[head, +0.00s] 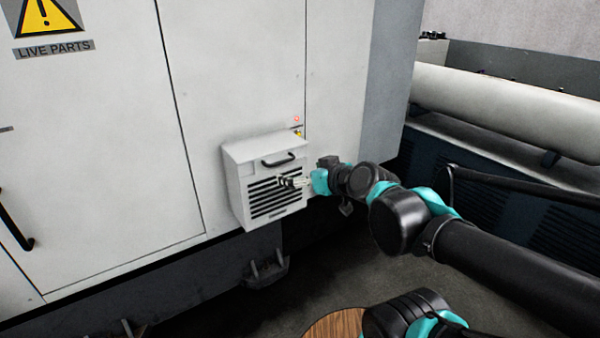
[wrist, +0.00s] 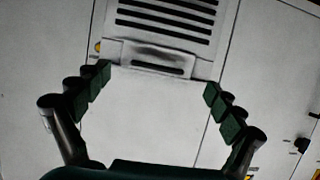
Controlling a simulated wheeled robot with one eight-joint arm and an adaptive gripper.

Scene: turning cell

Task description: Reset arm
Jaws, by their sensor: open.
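My arm (head: 400,215) reaches in from the right in the head view. My gripper (head: 293,182) is in front of the slatted face of a light grey vented box (head: 238,205) on the machine's cabinet. In the wrist view my gripper (wrist: 158,85) is open, its two fingers wide apart with nothing between them but pale panel and the box's edge. The box (wrist: 122,30) shows at the top of that view, with dark slots and a handle (wrist: 157,69). Whether the fingertips touch the box cannot be told.
The white cabinet (head: 90,150) fills the left, with a black door handle (head: 15,228) and a warning sign (head: 45,17). A red light (head: 296,119) glows above the box. A large pale cylinder (head: 500,105) lies at right. Open floor (head: 300,285) shows below.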

